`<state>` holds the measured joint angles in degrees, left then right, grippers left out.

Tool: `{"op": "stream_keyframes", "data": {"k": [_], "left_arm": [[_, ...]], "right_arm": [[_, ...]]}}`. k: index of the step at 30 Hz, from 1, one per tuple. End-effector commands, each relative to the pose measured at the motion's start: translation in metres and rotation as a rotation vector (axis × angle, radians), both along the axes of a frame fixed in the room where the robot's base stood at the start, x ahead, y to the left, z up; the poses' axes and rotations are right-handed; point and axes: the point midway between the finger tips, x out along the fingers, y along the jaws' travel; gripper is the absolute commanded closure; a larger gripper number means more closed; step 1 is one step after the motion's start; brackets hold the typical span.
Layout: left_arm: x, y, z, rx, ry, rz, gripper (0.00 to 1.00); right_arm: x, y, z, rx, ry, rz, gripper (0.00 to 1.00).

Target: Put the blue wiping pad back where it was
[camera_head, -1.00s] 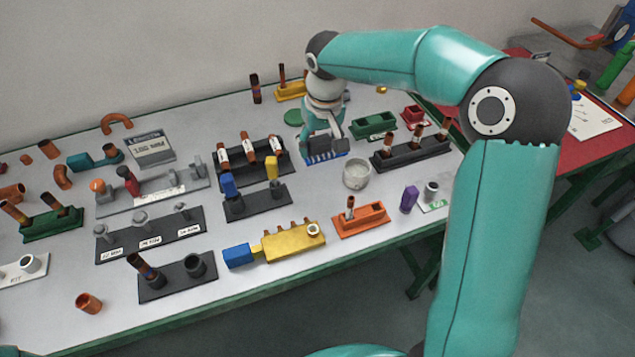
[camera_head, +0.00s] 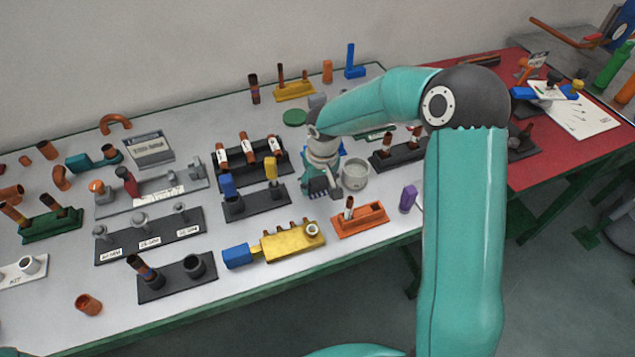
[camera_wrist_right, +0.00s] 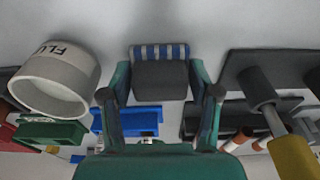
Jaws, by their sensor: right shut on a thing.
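In the wrist view, my right gripper (camera_wrist_right: 160,86) is shut on the wiping pad (camera_wrist_right: 160,52), a dark grey block with a blue-and-white striped edge. One finger presses each side of the block. In the head view, my right gripper (camera_head: 322,174) points down, with the pad (camera_head: 319,188) at its tips, left of the white cup. I cannot tell whether the pad touches the table. A blue piece (camera_wrist_right: 128,120) like a low holder shows behind the gripper in the wrist view, partly covered by my finger. My left gripper is not in view.
The white cup (camera_head: 356,175) stands close to the right of the gripper; its lettering shows in the wrist view (camera_wrist_right: 58,78). A dark stand with blue and yellow parts (camera_head: 258,203) is close left. An orange block (camera_head: 360,220) and a yellow block (camera_head: 293,242) lie in front.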

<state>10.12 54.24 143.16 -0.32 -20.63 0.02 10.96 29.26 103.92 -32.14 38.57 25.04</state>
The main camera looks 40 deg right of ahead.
Motion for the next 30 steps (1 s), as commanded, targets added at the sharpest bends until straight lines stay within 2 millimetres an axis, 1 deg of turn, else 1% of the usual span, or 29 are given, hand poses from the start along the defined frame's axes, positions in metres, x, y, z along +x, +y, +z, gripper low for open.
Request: {"op": "stream_keyframes", "data": {"k": [6,7,11,12,20,24,26,30], "left_arm": [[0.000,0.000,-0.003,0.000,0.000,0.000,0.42],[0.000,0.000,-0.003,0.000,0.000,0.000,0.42],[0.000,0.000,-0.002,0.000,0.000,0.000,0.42],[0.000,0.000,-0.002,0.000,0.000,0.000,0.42],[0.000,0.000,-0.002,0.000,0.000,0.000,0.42],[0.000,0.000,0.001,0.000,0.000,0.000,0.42],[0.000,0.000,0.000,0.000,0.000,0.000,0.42],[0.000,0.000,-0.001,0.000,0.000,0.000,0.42]], "right_arm": [[0.000,0.000,-0.002,0.000,0.000,-0.001,0.71],[0.000,0.000,-0.002,0.000,0.000,-0.001,0.37],[0.000,0.000,-0.001,0.000,0.000,-0.001,0.15],[0.000,0.000,-0.001,0.000,0.000,-0.001,0.13],[0.000,-0.001,-0.001,0.000,0.000,-0.002,0.13],[0.000,-0.001,0.003,0.000,-0.001,-0.002,0.13],[-0.001,-0.001,0.009,-0.001,-0.004,-0.002,0.13],[-0.003,0.000,0.030,-0.001,-0.006,-0.003,0.13]]}}
